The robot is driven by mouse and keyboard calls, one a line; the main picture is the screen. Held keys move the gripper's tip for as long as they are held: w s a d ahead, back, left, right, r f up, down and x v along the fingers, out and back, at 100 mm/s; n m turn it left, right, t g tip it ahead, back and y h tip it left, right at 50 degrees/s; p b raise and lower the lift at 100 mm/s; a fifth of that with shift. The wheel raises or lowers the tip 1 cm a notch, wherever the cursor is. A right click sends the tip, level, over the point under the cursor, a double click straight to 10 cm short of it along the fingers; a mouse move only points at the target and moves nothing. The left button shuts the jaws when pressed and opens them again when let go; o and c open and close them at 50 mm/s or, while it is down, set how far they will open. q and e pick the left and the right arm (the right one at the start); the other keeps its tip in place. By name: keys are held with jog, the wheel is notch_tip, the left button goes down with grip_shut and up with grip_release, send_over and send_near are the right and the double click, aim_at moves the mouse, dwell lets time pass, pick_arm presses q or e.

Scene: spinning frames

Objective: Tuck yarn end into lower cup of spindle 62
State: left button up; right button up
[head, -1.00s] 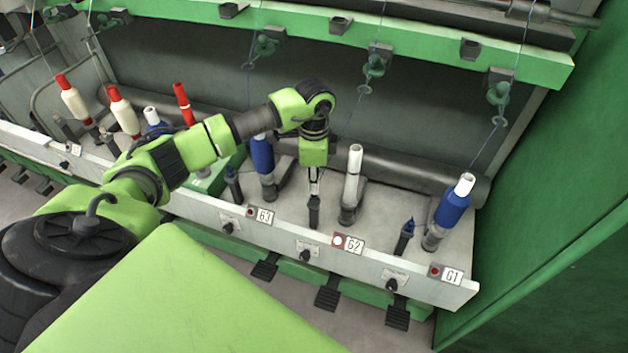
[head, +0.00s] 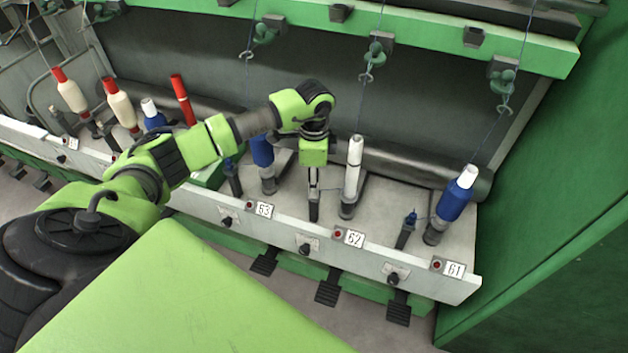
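Spindle 62 carries a white, nearly bare tube (head: 352,172), standing behind the label 62 (head: 354,238). A thin yarn runs down towards its top from a green guide (head: 375,50). My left gripper (head: 314,208) points down just left of this tube, apart from it. Its narrow dark tip end is low over the plate; I cannot tell whether its fingers are open or shut, or whether they hold yarn. The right gripper is not in view.
Blue bobbins stand on spindle 61 (head: 455,200) and spindle 63 (head: 262,155). A small dark holder with blue on top (head: 408,228) is left of spindle 61. The front rail (head: 300,235) bears knobs. A green wall (head: 550,190) closes the right side.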

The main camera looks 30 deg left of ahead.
pick_arm(q)
notch_tip(320, 180, up, 12)
dwell(0.7)
dwell(0.4)
